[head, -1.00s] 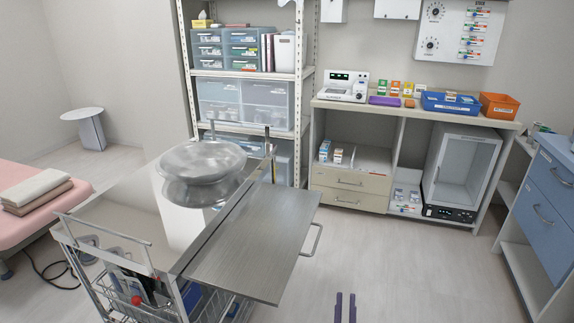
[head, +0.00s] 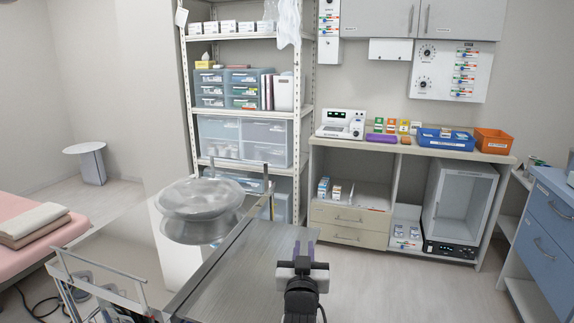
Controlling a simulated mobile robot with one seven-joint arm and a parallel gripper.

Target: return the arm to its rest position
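My gripper (head: 304,247) is in the head view at the lower middle, in front of the right part of the steel cart's side shelf. The rest of my arm is out of view.
The steel cart (head: 210,292) with a round metal basin (head: 200,198) stands close on the left. A counter (head: 465,155) with an analyser, blue tray and orange bin is at the back right. A blue drawer cabinet (head: 550,215) stands at right. Floor between is clear.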

